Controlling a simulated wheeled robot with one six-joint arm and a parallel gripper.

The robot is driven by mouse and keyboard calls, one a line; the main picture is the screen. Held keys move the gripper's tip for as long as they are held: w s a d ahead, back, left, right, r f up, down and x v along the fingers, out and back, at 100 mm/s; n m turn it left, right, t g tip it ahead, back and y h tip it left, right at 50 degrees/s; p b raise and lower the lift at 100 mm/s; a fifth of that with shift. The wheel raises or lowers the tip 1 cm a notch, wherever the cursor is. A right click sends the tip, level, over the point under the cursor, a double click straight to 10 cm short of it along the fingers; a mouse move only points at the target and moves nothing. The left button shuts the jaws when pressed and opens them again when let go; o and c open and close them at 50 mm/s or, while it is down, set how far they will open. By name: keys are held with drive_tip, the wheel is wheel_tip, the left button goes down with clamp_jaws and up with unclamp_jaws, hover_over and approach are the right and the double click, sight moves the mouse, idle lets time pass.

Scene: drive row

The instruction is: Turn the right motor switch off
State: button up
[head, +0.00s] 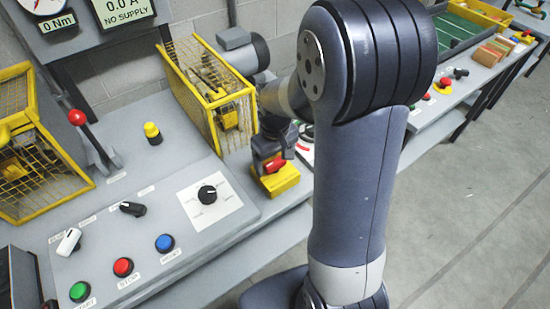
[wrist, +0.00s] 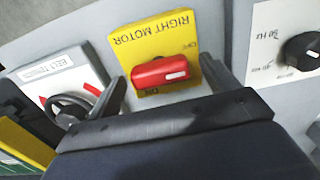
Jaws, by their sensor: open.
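The right motor switch has a red handle (wrist: 160,72) on a yellow plate (wrist: 150,32) lettered RIGHT MOTOR, upside down in the wrist view. The handle lies nearly level across the plate, its white mark at the right end. OFF is lettered above it and ON below, partly hidden. In the head view the red handle (head: 274,164) shows on its yellow box (head: 278,185). My gripper (wrist: 164,86) is open, one finger on each side of the handle. I see gaps at both sides; contact is not clear.
A belt tension wheel (wrist: 70,108) is left of the switch in the wrist view, and a black Hz knob (wrist: 300,52) is right. The head view shows a control panel (head: 225,222) with buttons, and a yellow cage (head: 205,90) close behind my gripper.

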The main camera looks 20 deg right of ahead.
sight(275, 162)
wheel_tip(275, 162, up, 11)
idle(0.4)
drive_tip(key=shift+f, duration=0.2)
wheel_tip(275, 162, down, 11)
drive_tip(key=shift+r, duration=0.1)
drive_tip(key=shift+m, duration=0.3)
drive_tip(key=shift+r, duration=0.15)
idle(0.5)
